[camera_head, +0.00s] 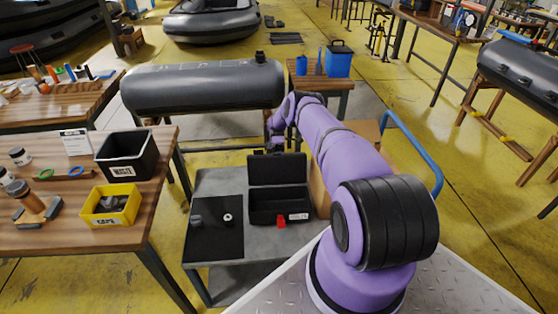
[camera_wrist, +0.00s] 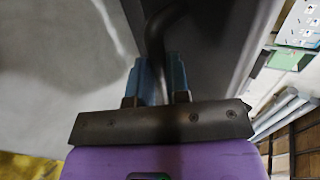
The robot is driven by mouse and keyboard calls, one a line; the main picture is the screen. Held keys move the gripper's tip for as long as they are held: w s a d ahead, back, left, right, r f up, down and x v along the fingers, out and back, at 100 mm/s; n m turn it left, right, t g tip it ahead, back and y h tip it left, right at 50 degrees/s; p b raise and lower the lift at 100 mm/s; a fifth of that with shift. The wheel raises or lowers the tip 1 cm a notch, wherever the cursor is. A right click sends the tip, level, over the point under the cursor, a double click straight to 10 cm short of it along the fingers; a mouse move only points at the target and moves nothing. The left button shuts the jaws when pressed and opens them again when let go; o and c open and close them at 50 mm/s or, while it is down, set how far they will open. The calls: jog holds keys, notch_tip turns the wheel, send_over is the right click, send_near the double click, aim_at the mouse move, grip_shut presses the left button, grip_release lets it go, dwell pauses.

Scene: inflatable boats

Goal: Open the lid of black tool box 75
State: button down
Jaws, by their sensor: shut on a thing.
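The black tool box (camera_head: 268,218) stands on a grey cart. Its lid (camera_head: 278,170) is raised and stands about upright at the back, so the dark inside shows. A white label and a red latch are on its front. My gripper (camera_head: 277,143) is at the top edge of the raised lid, partly hidden by my purple arm. In the wrist view, the two blue fingers of my gripper (camera_wrist: 159,80) are shut on a dark curved bar, the lid's handle (camera_wrist: 157,42). The lid's dark surface fills much of the upper middle there.
A black mat (camera_head: 216,238) with small parts lies left of the box on the cart. A wooden table (camera_head: 145,205) with a black waste bin (camera_head: 127,168) and a yellow bin (camera_head: 128,205) stands at left. A grey inflatable tube (camera_head: 200,88) lies behind.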

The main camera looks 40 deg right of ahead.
aim_at(280, 155)
dwell(0.4)
jog(key=c, duration=1.1)
grip_release()
jog(key=r, duration=0.3)
jog(key=shift+s+a+r, duration=0.15)
jog(key=shift+s+r, duration=0.15)
jog(key=shift+s, duration=0.05)
jog(key=s+a, duration=0.3)
jog(key=s, duration=0.4)
jog(key=s+a+r, duration=0.1)
jog(key=s+a, duration=0.2)
jog(key=s, duration=0.4)
jog(key=shift+r, duration=0.15)
jog(key=shift+a, duration=0.1)
jog(key=shift+w, duration=0.1)
